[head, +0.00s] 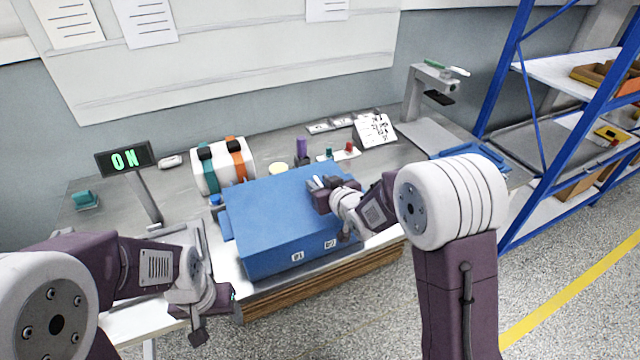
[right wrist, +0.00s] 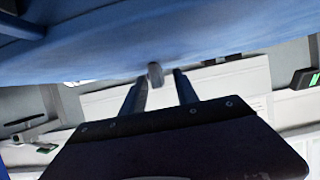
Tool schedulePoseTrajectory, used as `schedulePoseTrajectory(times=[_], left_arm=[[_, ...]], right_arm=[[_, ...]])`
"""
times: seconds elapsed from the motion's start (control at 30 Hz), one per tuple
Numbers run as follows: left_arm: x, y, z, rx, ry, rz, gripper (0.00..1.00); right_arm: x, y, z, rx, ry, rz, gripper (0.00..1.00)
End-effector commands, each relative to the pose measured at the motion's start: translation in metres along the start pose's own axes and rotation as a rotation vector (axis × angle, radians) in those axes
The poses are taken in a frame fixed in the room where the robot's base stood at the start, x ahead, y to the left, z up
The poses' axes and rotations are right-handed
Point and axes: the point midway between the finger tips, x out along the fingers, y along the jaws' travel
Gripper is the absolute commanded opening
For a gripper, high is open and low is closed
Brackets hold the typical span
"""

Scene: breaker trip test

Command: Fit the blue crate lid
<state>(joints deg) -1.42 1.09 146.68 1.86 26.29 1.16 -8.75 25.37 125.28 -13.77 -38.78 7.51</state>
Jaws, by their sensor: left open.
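The blue crate (head: 290,257) stands on the bench in the middle of the head view, with small white labels on its front. A flat blue lid (head: 265,205) covers its top; I cannot tell whether it is fully seated. My right gripper (head: 318,184) is over the lid's right part. In the right wrist view a blue surface (right wrist: 230,35) fills the top, and a small grey knob (right wrist: 155,75) shows between my right gripper's separated fingers (right wrist: 160,85). My left gripper (head: 216,311) is open and empty, in front of the crate's left front corner.
An ON display (head: 125,158) stands at the left. A grey stand (head: 415,95) is at the back right. Blue shelving (head: 515,70) is at the right.

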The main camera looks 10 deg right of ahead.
Motion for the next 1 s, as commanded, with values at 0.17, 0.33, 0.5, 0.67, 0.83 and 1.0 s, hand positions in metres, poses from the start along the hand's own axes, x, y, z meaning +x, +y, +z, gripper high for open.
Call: schedulePoseTrajectory(times=[0.17,0.33,0.5,0.67,0.83,1.0], left_arm=[[0.000,0.000,0.000,0.000,0.000,0.000,0.63],[-0.001,0.000,0.000,0.000,0.000,0.000,0.63],[-0.002,0.000,0.000,0.000,0.000,0.000,0.63],[-0.004,0.000,0.000,0.000,0.000,0.000,0.63],[-0.004,0.000,0.000,0.000,0.000,0.000,0.63],[-0.004,0.000,0.000,0.000,0.000,0.000,0.63]], right_arm=[[-0.006,0.000,0.000,-0.001,-0.001,0.000,0.36],[-0.037,0.000,-0.001,-0.001,0.002,0.001,0.36],[-0.070,0.000,-0.001,-0.001,0.002,0.001,0.36],[-0.088,0.000,-0.001,0.000,0.001,0.001,0.36],[-0.091,0.000,0.000,0.000,0.000,0.000,0.36],[-0.091,0.000,0.000,0.000,0.000,0.000,0.36]])
